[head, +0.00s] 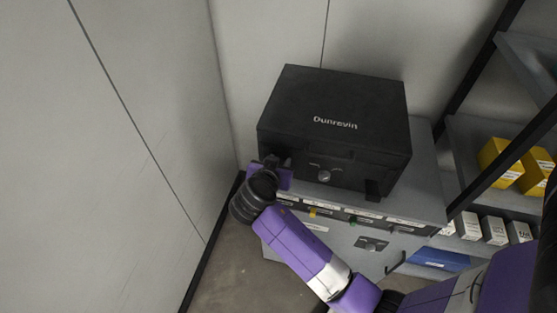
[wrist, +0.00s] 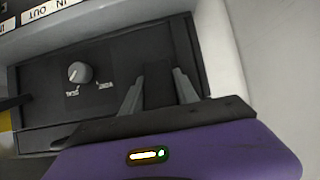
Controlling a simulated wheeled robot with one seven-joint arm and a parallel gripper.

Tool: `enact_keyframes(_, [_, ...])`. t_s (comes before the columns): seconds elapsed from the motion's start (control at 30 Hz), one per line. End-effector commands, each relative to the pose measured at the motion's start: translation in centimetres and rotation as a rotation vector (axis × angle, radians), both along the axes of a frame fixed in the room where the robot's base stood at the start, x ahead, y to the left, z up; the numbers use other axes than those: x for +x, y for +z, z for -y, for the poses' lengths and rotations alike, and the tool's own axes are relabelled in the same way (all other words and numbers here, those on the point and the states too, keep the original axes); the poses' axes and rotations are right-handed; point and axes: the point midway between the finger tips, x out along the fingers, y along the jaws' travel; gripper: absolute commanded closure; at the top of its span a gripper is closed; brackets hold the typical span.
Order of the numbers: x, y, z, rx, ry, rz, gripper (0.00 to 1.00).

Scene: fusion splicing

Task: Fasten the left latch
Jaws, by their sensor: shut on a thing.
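The black case (head: 335,115) marked "Dunrevin" sits on a grey cabinet with its lid down. My gripper (head: 272,163) is at the left end of the case's front. In the wrist view my gripper (wrist: 158,84) has its two grey fingers on either side of a dark flap, the left latch (wrist: 157,93), and is shut on it. In the head view my gripper mostly hides this latch. A round knob (head: 323,176) is at the middle of the front; it also shows in the wrist view (wrist: 78,72). The right latch (head: 373,188) is a dark tab at the front's right.
The grey cabinet (head: 425,175) has labelled drawers under the case. A wall (head: 130,130) stands close on the left of my gripper. Shelves on the right hold yellow boxes (head: 500,165), white boxes (head: 493,230) and a blue box (head: 438,259).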

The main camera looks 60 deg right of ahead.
Motion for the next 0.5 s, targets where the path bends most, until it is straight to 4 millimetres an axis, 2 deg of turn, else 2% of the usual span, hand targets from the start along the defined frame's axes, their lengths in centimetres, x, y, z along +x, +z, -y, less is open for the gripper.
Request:
enact_keyframes(0.27, [0.01,-0.05,-0.08,0.001,0.001,0.0,1.0])
enact_keyframes(0.3, [0.01,-0.05,-0.08,0.001,0.001,0.0,0.56])
enact_keyframes(0.37, [0.02,-0.05,-0.06,0.001,0.001,0.0,0.44])
enact_keyframes(0.5, [0.01,-0.04,-0.04,0.0,0.0,0.0,0.42])
